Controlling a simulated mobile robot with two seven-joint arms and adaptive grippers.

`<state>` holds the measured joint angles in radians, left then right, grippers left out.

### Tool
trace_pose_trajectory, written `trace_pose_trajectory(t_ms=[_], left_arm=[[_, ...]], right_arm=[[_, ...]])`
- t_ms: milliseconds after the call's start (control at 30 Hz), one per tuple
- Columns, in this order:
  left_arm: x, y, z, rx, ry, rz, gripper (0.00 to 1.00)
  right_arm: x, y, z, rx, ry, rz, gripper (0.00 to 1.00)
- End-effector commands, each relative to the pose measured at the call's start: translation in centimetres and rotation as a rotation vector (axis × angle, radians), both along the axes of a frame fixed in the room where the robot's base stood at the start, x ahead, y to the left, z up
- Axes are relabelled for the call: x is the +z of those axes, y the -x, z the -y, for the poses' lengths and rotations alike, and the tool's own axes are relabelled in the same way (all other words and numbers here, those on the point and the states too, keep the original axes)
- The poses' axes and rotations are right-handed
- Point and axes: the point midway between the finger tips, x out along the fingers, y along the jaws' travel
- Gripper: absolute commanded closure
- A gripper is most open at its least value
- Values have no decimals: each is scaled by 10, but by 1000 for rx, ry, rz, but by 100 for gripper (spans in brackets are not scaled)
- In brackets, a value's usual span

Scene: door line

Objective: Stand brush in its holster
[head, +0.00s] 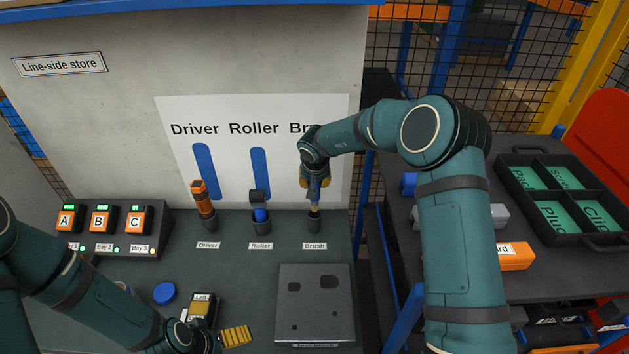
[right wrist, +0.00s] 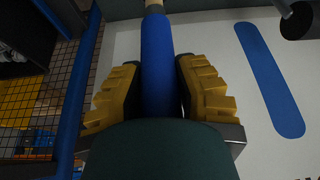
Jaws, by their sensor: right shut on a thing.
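The brush (head: 314,207) is upright at the Brush holster (head: 313,224), a dark cup on the bench at the back. Its pale lower part meets the cup's mouth; how deep it sits I cannot tell. My right gripper (head: 315,184) is shut on the brush's blue handle above the cup. In the right wrist view the blue handle (right wrist: 157,65) lies between the yellow finger pads, with a pale end at the top. My left gripper (head: 218,324) is open and empty low over the front of the bench.
The driver (head: 203,198) and roller (head: 260,208) stand in their cups to the left. A grey box (head: 316,305) is in front of the Brush cup. A blue disc (head: 164,293) and a button box (head: 110,228) are at left. A divided tray (head: 567,200) is at right.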

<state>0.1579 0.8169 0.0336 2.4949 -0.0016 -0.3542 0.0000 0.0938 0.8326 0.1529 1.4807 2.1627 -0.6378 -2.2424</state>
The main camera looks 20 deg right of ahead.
Motion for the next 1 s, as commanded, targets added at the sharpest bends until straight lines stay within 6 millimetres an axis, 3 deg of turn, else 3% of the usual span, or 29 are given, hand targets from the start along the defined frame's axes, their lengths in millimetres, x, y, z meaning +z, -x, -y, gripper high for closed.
trace_pose_trajectory(t_ms=[1000], left_arm=[[-1, 0, 0, 0, 0, 0, 0]], right_arm=[[-34, 0, 0, 0, 0, 0, 100]])
